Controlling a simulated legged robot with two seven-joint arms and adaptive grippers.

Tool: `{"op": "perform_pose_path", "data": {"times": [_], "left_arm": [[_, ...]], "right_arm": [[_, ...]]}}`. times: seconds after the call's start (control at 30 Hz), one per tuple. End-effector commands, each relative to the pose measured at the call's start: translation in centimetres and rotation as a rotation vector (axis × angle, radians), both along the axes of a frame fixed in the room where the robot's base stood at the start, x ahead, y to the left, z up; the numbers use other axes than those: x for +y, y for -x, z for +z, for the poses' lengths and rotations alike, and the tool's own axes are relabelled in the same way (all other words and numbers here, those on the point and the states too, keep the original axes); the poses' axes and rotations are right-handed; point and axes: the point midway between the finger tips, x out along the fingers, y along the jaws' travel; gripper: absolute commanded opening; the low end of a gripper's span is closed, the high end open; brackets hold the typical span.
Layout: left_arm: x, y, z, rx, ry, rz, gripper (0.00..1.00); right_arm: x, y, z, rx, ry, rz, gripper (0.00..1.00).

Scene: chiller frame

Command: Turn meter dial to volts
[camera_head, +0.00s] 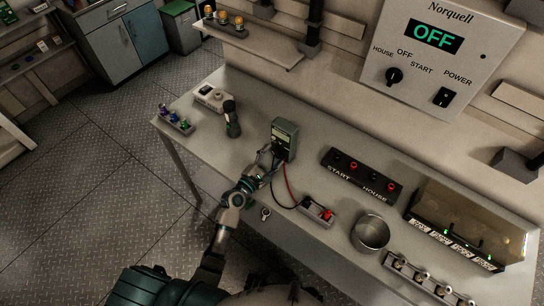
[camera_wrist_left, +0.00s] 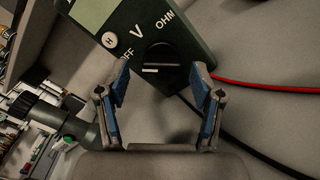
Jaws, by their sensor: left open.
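The green meter (camera_head: 284,139) stands on the grey table in the head view, in front of my left gripper (camera_head: 268,160). In the left wrist view the meter (camera_wrist_left: 185,65) shows the labels OFF, V and OHM around a black dial (camera_wrist_left: 160,58). A white mark on the dial lies toward the OFF side. My left gripper (camera_wrist_left: 162,98) is open, with blue-padded fingers on either side of the dial's lower area. I cannot tell whether the fingers touch the meter. My right gripper is not in view.
Red and black leads (camera_head: 291,190) run from the meter to a small box (camera_head: 318,212). A START/HOUSE terminal block (camera_head: 362,175), a metal cup (camera_head: 371,232) and a lit case (camera_head: 465,228) stand to the right. A flashlight-like item (camera_head: 232,118) stands left.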

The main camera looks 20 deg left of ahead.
Motion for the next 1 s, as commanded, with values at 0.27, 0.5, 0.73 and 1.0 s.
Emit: {"op": "perform_pose_path", "data": {"times": [0.27,0.5,0.73,1.0], "left_arm": [[-0.12,0.01,0.02,0.0,-0.001,0.0,0.39],[-0.05,0.03,0.0,0.001,0.0,-0.001,0.06],[-0.03,0.03,-0.01,-0.011,-0.034,-0.001,0.06],[0.02,0.02,0.04,-0.065,-0.183,-0.001,0.06]], "right_arm": [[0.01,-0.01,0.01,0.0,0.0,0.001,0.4],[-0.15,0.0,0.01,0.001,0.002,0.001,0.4],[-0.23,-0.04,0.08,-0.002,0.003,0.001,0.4],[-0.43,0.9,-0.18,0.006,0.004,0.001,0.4]]}}
